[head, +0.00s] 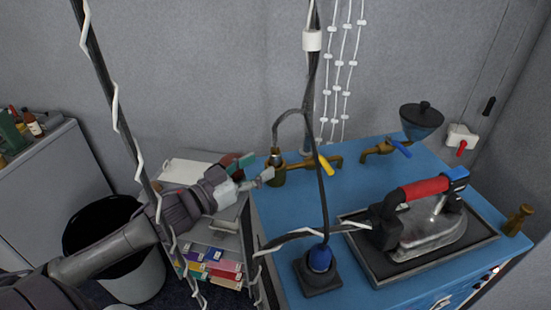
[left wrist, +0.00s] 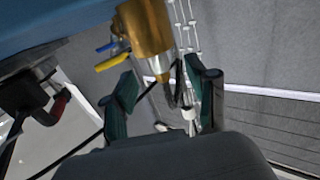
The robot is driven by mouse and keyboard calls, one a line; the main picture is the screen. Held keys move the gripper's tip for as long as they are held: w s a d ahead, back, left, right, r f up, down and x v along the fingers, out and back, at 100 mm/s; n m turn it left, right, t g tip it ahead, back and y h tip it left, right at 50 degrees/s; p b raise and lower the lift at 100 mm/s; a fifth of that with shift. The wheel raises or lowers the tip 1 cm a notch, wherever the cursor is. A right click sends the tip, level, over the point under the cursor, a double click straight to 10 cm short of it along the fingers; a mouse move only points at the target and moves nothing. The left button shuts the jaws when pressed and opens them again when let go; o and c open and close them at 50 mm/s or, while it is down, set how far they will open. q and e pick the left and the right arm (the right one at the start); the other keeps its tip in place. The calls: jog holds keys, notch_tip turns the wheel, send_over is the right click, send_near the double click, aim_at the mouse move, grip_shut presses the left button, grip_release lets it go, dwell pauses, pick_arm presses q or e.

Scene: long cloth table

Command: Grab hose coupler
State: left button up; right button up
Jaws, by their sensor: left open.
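The hose coupler looks to be the brass cylindrical piece (head: 278,167) at the left back edge of the blue table, with a dark hose rising from it. In the left wrist view the brass coupler (left wrist: 145,28) is large, and its narrow end points down between the fingers. My left gripper (head: 254,168) is just left of the coupler in the head view. It is open, with its green-padded fingers (left wrist: 163,80) on either side of the coupler's narrow end and hose. I cannot tell whether either finger touches it. My right gripper is not in view.
The blue table (head: 285,228) holds an iron (head: 430,228) on a dark tray, brass taps with yellow (head: 326,166) and blue handles, and a blue-topped hose fitting (head: 320,260). Cables hang around my left arm. A bin (head: 140,280) and a shelf of coloured boxes (head: 212,262) stand left.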

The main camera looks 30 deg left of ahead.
aim_at(271, 161)
pick_arm(q)
jog(key=shift+w+d, duration=0.15)
jog(key=shift+w, duration=0.25)
jog(key=p+x, duration=0.2)
jog(key=x, duration=0.2)
jog(key=shift+w+d, duration=0.15)
jog(key=shift+w, duration=0.1)
jog(key=shift+w+d+f, duration=0.15)
jog(key=shift+w, duration=0.15)
jog(key=shift+s, duration=0.1)
grip_shut()
